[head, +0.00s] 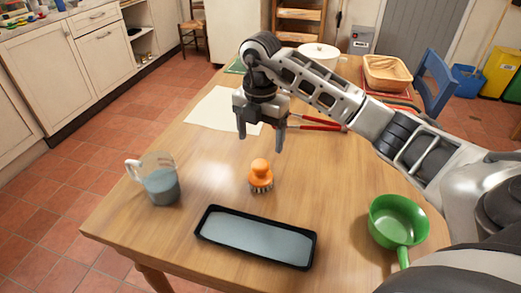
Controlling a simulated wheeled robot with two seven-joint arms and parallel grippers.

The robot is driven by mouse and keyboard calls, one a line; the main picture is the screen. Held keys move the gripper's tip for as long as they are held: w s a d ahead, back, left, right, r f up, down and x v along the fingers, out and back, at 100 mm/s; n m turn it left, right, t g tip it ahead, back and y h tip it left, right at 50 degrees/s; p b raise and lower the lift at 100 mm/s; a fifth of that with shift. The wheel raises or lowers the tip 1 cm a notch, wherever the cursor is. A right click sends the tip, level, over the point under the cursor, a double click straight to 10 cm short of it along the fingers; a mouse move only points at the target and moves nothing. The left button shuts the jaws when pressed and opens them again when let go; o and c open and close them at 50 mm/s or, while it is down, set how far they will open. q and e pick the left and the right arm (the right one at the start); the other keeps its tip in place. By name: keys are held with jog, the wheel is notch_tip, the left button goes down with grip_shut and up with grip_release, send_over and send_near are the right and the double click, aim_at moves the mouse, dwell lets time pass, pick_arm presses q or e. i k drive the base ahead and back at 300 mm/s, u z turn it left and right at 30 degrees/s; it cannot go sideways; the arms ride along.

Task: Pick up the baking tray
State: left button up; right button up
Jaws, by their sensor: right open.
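A dark rectangular baking tray (205,222) with a pale blue-grey inside lies flat near the front edge of the wooden table. My right gripper (260,140) is above the table, behind the tray in the picture and apart from it. Its fingers point down and stand open, with nothing between them. My left gripper is not in view.
An orange-handled brush (260,173) stands between the gripper and the tray. A glass jug (160,182) is at the left and a green pan (397,217) at the right. Red-handled tools (318,127), a paper sheet (212,111) and a basket (387,72) lie farther back.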

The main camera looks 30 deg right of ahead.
aim_at(276, 242)
jog(key=k, duration=1)
